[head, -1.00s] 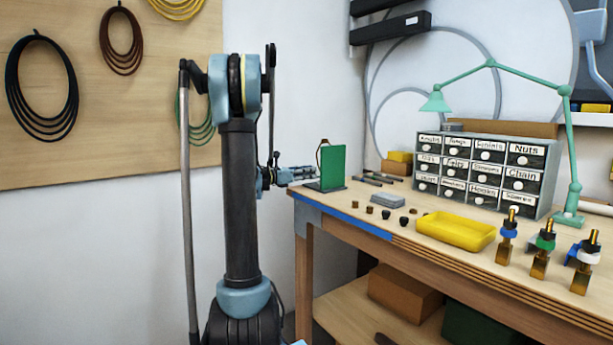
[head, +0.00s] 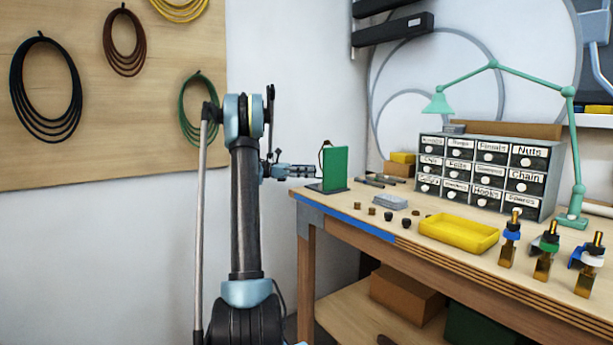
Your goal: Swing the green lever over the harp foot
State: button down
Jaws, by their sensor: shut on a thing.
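A green upright panel (head: 335,169) stands on a dark base at the left end of the workbench. A thin brown loop (head: 323,153) shows at its upper left edge. My gripper (head: 313,171) reaches in from the left to the panel's left edge. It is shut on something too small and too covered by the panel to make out. I cannot tell a green lever or a harp foot apart from this panel assembly. Three brass posts stand at the right front, with a blue collar (head: 511,235), a green collar (head: 549,245) and a white collar (head: 591,259).
The workbench (head: 460,270) holds a yellow tray (head: 459,233), small dark knobs, a grey block (head: 391,202) and a labelled drawer cabinet (head: 487,172). A green lamp (head: 574,160) stands at the right. Cable coils hang on the left wall board (head: 90,100).

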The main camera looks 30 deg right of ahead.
jog(key=shift+w+d+m+g+y, duration=0.3)
jog(key=shift+m+g+y, duration=0.2)
jog(key=shift+g, duration=0.1)
jog(key=c, duration=1.7)
grip_release()
notch_tip(320, 180, up, 10)
jog(key=shift+w+f, duration=0.1)
